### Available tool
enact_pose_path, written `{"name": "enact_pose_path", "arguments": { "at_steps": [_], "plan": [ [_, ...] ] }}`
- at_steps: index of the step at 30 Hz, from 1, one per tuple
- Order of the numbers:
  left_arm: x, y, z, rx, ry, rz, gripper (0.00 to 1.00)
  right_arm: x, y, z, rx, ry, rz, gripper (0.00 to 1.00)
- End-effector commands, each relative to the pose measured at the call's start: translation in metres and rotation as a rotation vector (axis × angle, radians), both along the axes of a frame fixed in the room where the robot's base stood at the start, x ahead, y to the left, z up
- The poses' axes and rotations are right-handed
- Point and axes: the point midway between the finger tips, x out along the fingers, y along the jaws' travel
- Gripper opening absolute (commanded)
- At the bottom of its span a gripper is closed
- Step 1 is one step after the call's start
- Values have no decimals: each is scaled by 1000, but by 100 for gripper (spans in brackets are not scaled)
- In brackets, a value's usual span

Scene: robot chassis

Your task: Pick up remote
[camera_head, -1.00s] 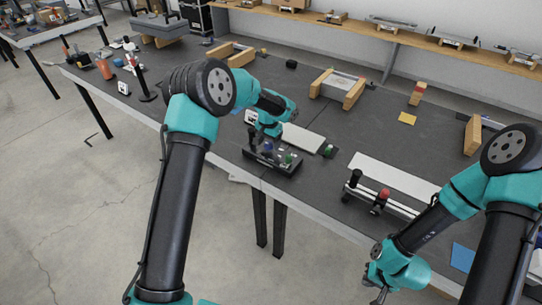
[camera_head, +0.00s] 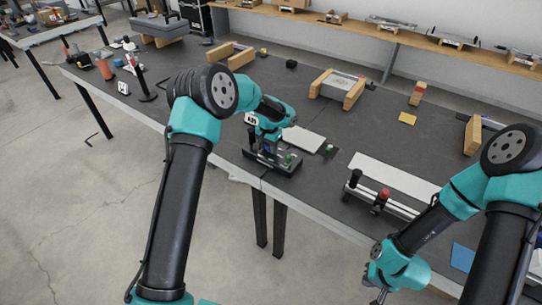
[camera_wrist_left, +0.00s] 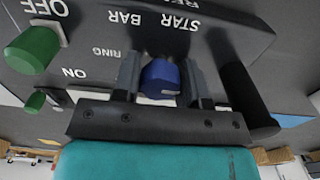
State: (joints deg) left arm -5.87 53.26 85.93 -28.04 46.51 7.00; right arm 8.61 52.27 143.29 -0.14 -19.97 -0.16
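The remote appears to be the black control box (camera_head: 266,163) on the near edge of the dark table; its lettered face (camera_wrist_left: 215,35) fills the top of the left wrist view. It carries a blue knob (camera_wrist_left: 160,78) and a green knob (camera_wrist_left: 33,49). My left gripper (camera_head: 267,148) is down over the box. In the wrist view its fingers (camera_wrist_left: 162,82) are spread on both sides of the blue knob, with small gaps visible. My right gripper (camera_head: 379,294) hangs low at the bottom right, away from the box; its finger opening is unclear.
A white plate (camera_head: 303,139) lies just behind the box. A rail fixture with a red knob (camera_head: 383,194) stands to its right. Wooden-sided fixtures (camera_head: 340,86) are farther back.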

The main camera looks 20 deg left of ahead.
Motion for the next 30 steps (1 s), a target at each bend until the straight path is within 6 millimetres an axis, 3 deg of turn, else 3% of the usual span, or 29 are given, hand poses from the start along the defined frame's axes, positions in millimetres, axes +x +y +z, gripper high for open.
{"name": "enact_pose_path", "arguments": {
  "at_steps": [12,22,30],
  "plan": [
    [0,0,1,0,-1,0,0,0,0,0,0,0,0,0],
    [1,0,5,-1,-2,0,0,0,0,0,0,0,0,0],
    [1,0,30,0,-4,1,0,0,0,0,0,0,0,0]
  ]
}}
